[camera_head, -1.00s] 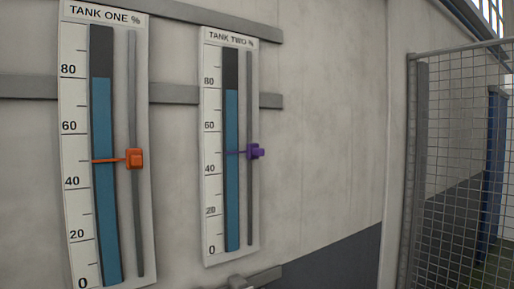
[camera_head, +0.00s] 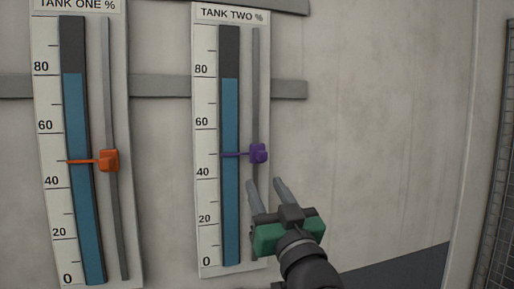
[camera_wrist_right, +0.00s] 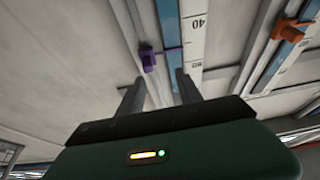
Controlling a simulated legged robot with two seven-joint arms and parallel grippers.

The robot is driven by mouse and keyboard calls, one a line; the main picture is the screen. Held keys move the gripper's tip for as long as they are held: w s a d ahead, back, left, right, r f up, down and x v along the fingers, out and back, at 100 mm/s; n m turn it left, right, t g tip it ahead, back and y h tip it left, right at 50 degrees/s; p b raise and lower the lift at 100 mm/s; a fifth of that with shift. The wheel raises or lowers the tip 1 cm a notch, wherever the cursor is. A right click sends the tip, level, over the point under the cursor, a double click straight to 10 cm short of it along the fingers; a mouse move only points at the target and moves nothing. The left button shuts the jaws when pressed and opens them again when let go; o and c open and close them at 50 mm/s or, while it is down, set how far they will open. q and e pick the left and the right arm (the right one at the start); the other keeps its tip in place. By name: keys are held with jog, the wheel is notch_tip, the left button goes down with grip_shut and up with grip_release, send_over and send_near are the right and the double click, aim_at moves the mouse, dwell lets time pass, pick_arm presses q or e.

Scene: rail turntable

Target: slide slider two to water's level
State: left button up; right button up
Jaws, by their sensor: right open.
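The purple slider two (camera_head: 258,153) sits on the vertical rail of the tank two gauge (camera_head: 207,235), its pointer near 47. The blue water column (camera_head: 231,110) in that gauge tops out at about 77, well above the pointer. My right gripper (camera_head: 265,184) is open and empty, just below the slider and apart from it. In the right wrist view the purple slider (camera_wrist_right: 148,58) shows beyond the two open fingers (camera_wrist_right: 158,90), nearer the left one. My left gripper is not in view.
The tank one gauge (camera_head: 45,200) stands to the left, with an orange slider (camera_head: 109,160) near 47 and water at about 77. Grey wall rails (camera_head: 160,86) run behind the gauges. A mesh fence (camera_head: 497,200) is at the far right. The wall right of tank two is clear.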

aim_at(261, 158)
jog(key=p+x, duration=0.2)
jog(key=x, duration=0.1)
jog(key=d+p+x, duration=0.1)
jog(key=p+x, duration=0.1)
jog(key=x, duration=0.2)
jog(key=d+p+x, duration=0.1)
jog(key=p+x, duration=0.1)
jog(key=x, duration=0.2)
jog(key=shift+w+d+r+p, duration=0.25)
jog(key=shift+w+r+p, duration=0.05)
jog(key=shift+w+p, duration=0.1)
jog(key=shift+a, duration=0.25)
jog(key=shift+c, duration=2.3)
jog(key=shift+w+d, duration=0.15)
jog(key=shift+d, duration=0.15)
grip_shut()
jog(key=shift+w+d, duration=0.15)
jog(key=shift+d, duration=0.15)
jog(key=shift+a, duration=0.2)
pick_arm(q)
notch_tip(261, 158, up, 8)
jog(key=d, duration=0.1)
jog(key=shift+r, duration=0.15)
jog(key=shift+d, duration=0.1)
pick_arm(e)
jog(key=shift+c, duration=2)
grip_release()
